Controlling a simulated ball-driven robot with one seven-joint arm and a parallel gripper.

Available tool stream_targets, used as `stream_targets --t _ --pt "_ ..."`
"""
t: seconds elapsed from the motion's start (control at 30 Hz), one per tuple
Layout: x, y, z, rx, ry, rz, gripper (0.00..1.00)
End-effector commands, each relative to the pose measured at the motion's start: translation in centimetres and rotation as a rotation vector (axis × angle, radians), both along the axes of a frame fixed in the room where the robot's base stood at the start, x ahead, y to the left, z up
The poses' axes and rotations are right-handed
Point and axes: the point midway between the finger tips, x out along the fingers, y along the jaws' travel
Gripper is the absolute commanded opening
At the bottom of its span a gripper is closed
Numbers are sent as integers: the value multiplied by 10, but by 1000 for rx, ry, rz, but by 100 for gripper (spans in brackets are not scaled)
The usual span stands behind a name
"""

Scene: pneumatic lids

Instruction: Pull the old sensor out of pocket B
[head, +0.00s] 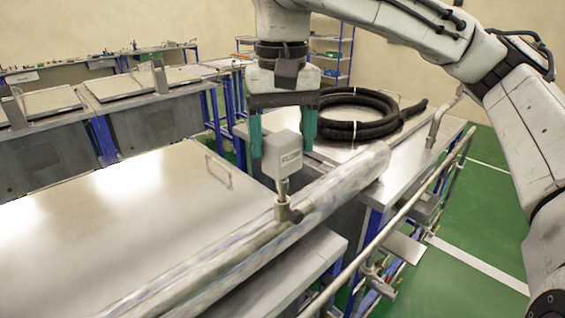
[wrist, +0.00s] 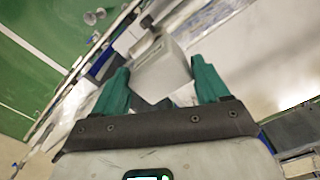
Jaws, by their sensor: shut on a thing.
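The sensor is a grey box marked FLOW (head: 282,157) on a short metal stem. It stands upright above a fitting (head: 284,209) on a long shiny pipe, and the stem appears to meet the fitting. My gripper (head: 281,148) comes down from above with its teal fingers on either side of the box, shut on it. In the wrist view the grey box (wrist: 163,72) sits between the teal fingers of my gripper (wrist: 160,80). No pocket B label can be read, and the stem's lower end is hidden in the fitting.
The shiny pipe (head: 215,262) runs diagonally between a wide metal lid (head: 120,225) and a bench. A black coiled hose (head: 357,112) lies on the bench behind. A thin rail (head: 398,217) runs along the right. Green floor (head: 480,210) is open at right.

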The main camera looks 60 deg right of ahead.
Motion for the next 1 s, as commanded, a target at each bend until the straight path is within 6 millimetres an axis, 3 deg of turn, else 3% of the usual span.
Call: stream_targets --t 0.23,1.0 --pt "0 0 0 0 0 0 43" --pt "0 0 18 0 0 0 42"
